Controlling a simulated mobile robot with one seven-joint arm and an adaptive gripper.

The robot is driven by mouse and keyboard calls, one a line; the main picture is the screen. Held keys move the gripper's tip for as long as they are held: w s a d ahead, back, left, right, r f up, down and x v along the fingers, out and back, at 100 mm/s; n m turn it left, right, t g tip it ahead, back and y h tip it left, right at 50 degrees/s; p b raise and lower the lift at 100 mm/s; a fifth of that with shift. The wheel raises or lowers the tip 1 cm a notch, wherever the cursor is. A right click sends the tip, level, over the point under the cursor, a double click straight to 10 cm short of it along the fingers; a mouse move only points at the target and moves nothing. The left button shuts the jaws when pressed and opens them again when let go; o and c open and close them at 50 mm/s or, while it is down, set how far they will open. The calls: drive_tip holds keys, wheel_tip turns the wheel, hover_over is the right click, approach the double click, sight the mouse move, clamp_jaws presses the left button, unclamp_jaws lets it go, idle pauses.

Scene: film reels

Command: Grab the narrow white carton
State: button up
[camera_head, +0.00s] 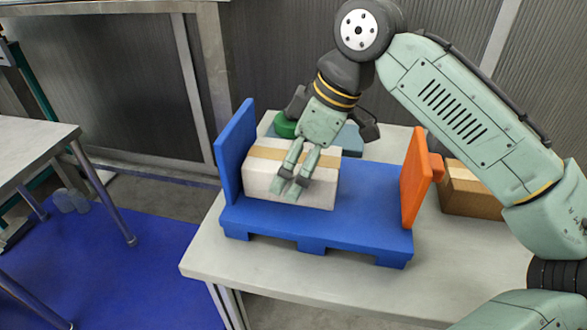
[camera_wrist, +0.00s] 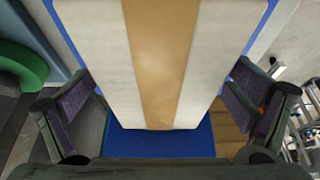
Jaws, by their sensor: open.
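The narrow white carton (camera_head: 322,190) has a tan tape stripe along its top. It lies on a blue pallet-like stand (camera_head: 350,228), by the upright blue panel at the left. My gripper (camera_head: 286,186) is above the carton in the head view, pointing down, with its fingers hiding part of the top and front. In the wrist view the carton (camera_wrist: 105,50) fills the upper middle. My open gripper (camera_wrist: 162,85) has one finger on each side of it there. I see nothing held, and I cannot tell whether the fingers touch the carton.
An orange upright panel (camera_head: 414,180) stands at the stand's right end, with a brown box (camera_head: 472,192) behind it. A green round thing (camera_head: 285,126) and a light-blue flat thing (camera_head: 350,138) are behind the carton. The stand's right half is clear.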

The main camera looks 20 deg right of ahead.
drive_tip(key=shift+f, duration=0.15)
drive_tip(key=c, duration=1.5)
drive_tip(key=shift+c, duration=0.2)
